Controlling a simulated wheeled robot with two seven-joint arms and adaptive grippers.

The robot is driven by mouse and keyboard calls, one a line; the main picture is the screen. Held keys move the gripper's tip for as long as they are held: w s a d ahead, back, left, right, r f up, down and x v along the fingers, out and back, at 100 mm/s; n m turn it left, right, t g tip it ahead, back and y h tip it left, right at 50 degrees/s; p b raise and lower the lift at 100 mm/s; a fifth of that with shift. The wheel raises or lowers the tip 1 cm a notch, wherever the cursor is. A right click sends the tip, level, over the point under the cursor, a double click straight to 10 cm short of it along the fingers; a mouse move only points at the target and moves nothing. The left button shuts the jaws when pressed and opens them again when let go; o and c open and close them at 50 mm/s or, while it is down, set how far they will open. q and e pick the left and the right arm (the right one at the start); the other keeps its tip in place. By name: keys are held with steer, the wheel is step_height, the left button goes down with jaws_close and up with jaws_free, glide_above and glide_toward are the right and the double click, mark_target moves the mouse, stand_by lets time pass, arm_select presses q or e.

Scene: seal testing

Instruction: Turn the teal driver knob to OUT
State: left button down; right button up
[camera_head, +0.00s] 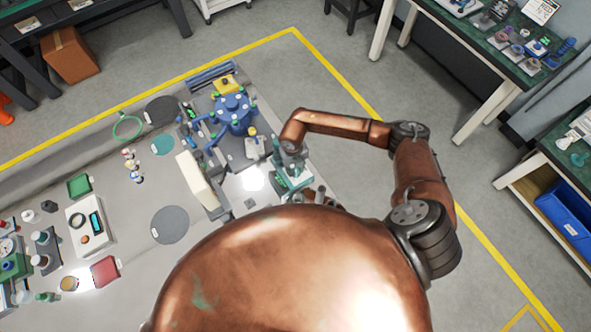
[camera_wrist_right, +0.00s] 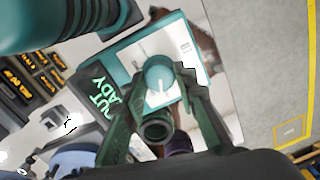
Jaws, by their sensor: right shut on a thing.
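The teal driver knob (camera_wrist_right: 158,74), with a white pointer line on it, sits on a white panel (camera_wrist_right: 174,45) of a teal-edged unit in the right wrist view. My right gripper (camera_wrist_right: 161,84) has a finger on each side of the knob and is shut on it. A dark display (camera_wrist_right: 104,94) beside the knob shows green letters, "OUT" and "ADY", partly cut off by a finger. In the head view the teal unit (camera_head: 297,182) stands at the bench's right edge, under my right wrist. The knob cannot be made out there. My left gripper is not in view.
A large teal cylinder (camera_wrist_right: 62,18) lies close to the display in the wrist view. In the head view a blue, several-armed fixture (camera_head: 235,112) and a cream block (camera_head: 196,180) stand left of the unit. A grey round mat (camera_head: 170,225) lies clear on the bench.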

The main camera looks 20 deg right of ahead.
mark_target(295, 171)
steer(key=shift+n+b, duration=0.55)
steer(key=shift+n, duration=0.55)
steer(key=o, duration=1.2)
steer(key=shift+c, duration=0.2)
step_height(295, 171, up, 12)
steer(key=shift+a, duration=0.2)
